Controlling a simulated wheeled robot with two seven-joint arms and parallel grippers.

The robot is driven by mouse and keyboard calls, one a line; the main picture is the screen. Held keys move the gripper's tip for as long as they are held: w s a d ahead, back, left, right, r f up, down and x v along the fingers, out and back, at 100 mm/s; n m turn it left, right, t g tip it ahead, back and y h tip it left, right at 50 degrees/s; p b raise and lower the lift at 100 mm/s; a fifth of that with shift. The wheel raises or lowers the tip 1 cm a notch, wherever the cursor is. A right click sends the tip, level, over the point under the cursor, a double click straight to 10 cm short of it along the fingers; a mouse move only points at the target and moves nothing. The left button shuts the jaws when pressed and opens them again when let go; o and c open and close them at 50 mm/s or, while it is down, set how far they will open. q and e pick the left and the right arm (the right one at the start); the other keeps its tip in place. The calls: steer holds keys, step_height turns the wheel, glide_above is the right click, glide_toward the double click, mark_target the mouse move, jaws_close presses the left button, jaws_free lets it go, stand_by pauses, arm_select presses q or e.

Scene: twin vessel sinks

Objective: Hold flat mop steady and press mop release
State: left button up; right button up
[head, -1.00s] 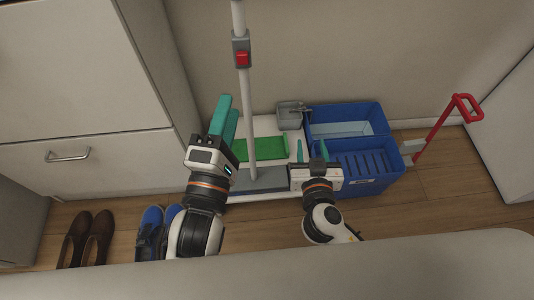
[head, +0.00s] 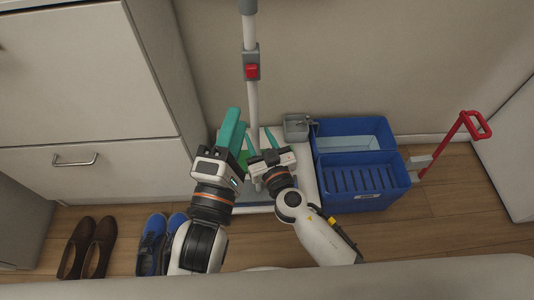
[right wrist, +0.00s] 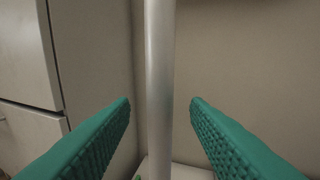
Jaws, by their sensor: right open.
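The flat mop's pale pole (head: 251,104) stands upright, with a red release button (head: 252,71) on a grey collar high on it. Its flat grey-blue head (head: 258,192) is low on the floor tray and partly hidden by my arms. My left gripper (head: 235,121) is left of the pole, its teal fingers pointing up and close together in this view; its opening is unclear. My right gripper (head: 260,141) is open, low by the pole and well below the button. In the right wrist view the pole (right wrist: 160,75) runs between its two teal fingers, with a gap on each side.
A small grey container (head: 297,127) sits behind the tray. Brown shoes (head: 88,248) and blue shoes (head: 152,243) are on the floor at left, below a drawer cabinet (head: 90,155).

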steer(key=shift+x, duration=1.45)
jaws_close()
arm_select(q)
jaws_close()
stand_by(0.7)
